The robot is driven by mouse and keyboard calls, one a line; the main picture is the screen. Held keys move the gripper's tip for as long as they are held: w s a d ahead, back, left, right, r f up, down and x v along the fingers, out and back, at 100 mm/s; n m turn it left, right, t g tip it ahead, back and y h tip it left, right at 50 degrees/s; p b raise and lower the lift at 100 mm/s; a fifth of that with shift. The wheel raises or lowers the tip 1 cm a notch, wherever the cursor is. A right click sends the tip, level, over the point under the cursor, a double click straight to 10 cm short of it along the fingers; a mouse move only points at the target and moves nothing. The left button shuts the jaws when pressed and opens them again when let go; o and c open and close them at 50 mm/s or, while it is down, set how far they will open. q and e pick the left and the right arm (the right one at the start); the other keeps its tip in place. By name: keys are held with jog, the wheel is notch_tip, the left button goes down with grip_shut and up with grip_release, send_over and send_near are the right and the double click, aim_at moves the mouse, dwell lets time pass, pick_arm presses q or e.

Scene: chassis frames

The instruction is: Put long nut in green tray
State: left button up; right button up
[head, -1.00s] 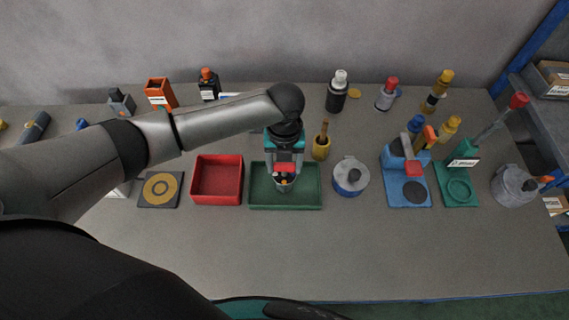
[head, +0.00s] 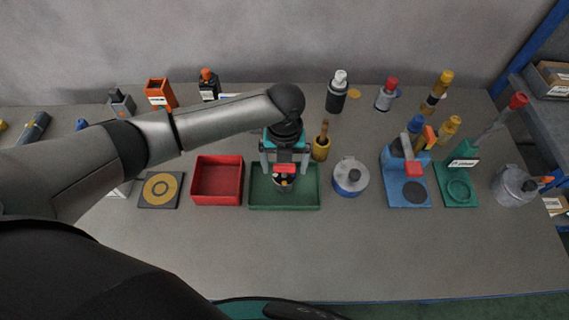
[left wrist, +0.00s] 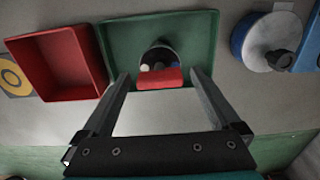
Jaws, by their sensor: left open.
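The green tray (head: 258,200) lies on the bench, directly below my left gripper. My left gripper (head: 285,165) is open, with its fingers pointing down over the tray. A small dark round piece (head: 284,184) with a red block-shaped part is in the tray between the fingers. The left wrist view shows its dark round end (left wrist: 159,58) with pale and blue spots, and its red part (left wrist: 159,79). The fingers stand apart on both sides of it. I cannot tell for certain whether this is the long nut. My right gripper is not in view.
A red tray (head: 217,201) stands close left of the green tray, and a yellow-ringed plate (head: 161,188) beyond it. A blue and grey round canister (head: 350,177) stands to the right. A yellow holder (head: 321,148) is close behind. The bench front is clear.

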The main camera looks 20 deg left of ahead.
pick_arm(q)
notch_tip(320, 180, up, 12)
jog(key=shift+p, duration=0.45)
jog(key=shift+f, duration=0.15)
